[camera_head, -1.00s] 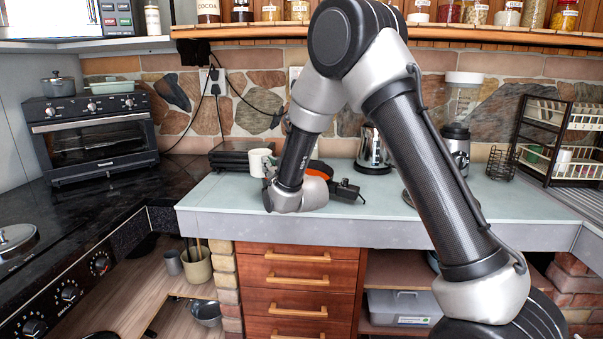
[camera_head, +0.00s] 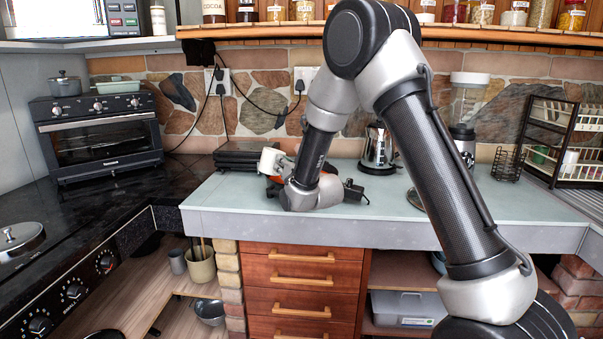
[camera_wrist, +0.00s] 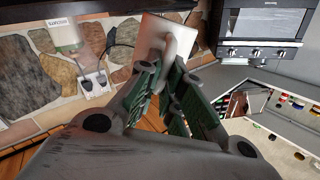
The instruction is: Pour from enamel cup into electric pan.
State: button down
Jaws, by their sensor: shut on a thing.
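The white enamel cup (camera_head: 270,160) is held above the counter, left of my wrist, and looks tilted. In the wrist view, the cup (camera_wrist: 152,42) is at my fingertips, with its handle toward me. My gripper (camera_wrist: 163,75) is shut on the cup, at the handle side. The cup's contents cannot be seen. An orange-red thing with a black part at its right, seemingly the electric pan (camera_head: 330,170), sits on the counter behind my wrist. My arm hides most of it, and its inside cannot be seen.
A flat black appliance (camera_head: 236,155) stands behind the cup. A kettle (camera_head: 378,150), a blender (camera_head: 464,125) and a dish rack (camera_head: 565,145) stand to the right. A toaster oven (camera_head: 98,135) is at left. The counter's front strip (camera_head: 235,205) is clear.

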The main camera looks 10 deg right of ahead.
jog(key=shift+w+d+f+m, duration=0.2)
jog(key=shift+d+f+m, duration=0.2)
jog(key=shift+d+m, duration=0.35)
jog(key=shift+w+d+f+m, duration=0.2)
jog(key=shift+d+f+m, duration=0.15)
jog(key=shift+d+m, duration=0.4)
jog(key=shift+a, duration=0.1)
jog(key=shift+w+d+f+m, duration=0.1)
jog(key=shift+d+f+m, duration=0.25)
jog(key=shift+m, duration=0.65)
jog(key=shift+r+m, duration=0.3)
jog(key=shift+m, duration=0.6)
jog(key=shift+w+d+f+m+p, duration=0.15)
jog(key=shift+f+m+p, duration=0.25)
jog(key=shift+m, duration=0.5)
jog(key=shift+d+r+m, duration=0.25)
jog(key=shift+m, duration=0.55)
jog(key=shift+w+d+r+m, duration=0.15)
jog(key=shift+d+m, duration=0.3)
jog(key=shift+d, duration=0.05)
jog(key=shift+w+d+r+m, duration=0.1)
jog(key=shift+d+m, duration=0.35)
dwell(0.7)
jog(key=shift+w+d+r+m+p, duration=0.15)
jog(key=shift+d+m+p, duration=0.1)
jog(key=shift+m+p, duration=0.35)
dwell(0.6)
